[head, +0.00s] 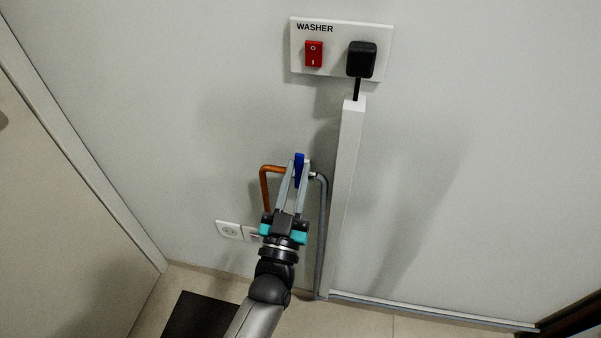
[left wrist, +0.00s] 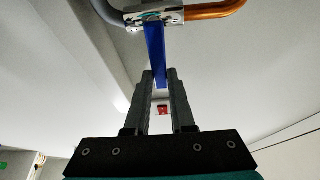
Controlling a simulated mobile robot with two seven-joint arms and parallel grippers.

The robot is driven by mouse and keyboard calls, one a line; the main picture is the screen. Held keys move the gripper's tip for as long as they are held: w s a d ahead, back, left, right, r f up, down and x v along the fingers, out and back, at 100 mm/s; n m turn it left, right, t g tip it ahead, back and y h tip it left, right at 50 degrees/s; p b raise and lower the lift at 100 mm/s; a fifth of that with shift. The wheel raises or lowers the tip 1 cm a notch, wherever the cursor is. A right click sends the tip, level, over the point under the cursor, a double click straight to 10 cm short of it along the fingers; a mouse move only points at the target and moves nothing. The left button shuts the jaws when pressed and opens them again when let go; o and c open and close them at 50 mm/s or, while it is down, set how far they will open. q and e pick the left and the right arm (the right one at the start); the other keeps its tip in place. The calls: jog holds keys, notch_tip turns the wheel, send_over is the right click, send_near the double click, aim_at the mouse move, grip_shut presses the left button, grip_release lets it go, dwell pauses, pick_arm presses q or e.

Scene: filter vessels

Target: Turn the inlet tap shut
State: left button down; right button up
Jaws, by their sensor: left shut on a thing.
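The inlet tap has a blue lever handle (head: 299,170) low on the wall, between a copper pipe (head: 264,183) on the left and a grey hose (head: 323,230) on the right. My left gripper (head: 297,168) is shut on the blue handle, with a finger on each side. In the left wrist view the handle (left wrist: 155,50) runs from the metal tap body (left wrist: 154,17) down between my fingertips (left wrist: 160,76). The handle looks crosswise to the pipe line; its exact angle is hard to tell. My right gripper is not in view.
A white panel marked WASHER (head: 337,31) carries a red switch (head: 313,54) and a black plug (head: 361,60) above. A white cable duct (head: 346,185) runs down just right of the tap. Wall sockets (head: 229,230) sit lower left. A dark mat (head: 200,315) lies on the floor.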

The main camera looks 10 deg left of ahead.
pick_arm(q)
jog(key=shift+a+n, duration=0.1)
jog(key=shift+n, duration=0.3)
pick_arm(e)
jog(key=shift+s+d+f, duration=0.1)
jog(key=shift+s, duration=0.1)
pick_arm(q)
jog(key=c, duration=0.8)
grip_release()
jog(key=shift+o, duration=0.2)
jog(key=p+v, duration=0.1)
jog(key=v, duration=1.4)
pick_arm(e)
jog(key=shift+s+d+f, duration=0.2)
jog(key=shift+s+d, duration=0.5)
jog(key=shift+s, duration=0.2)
pick_arm(q)
jog(key=shift+s+f, duration=0.1)
jog(key=shift+f, duration=0.05)
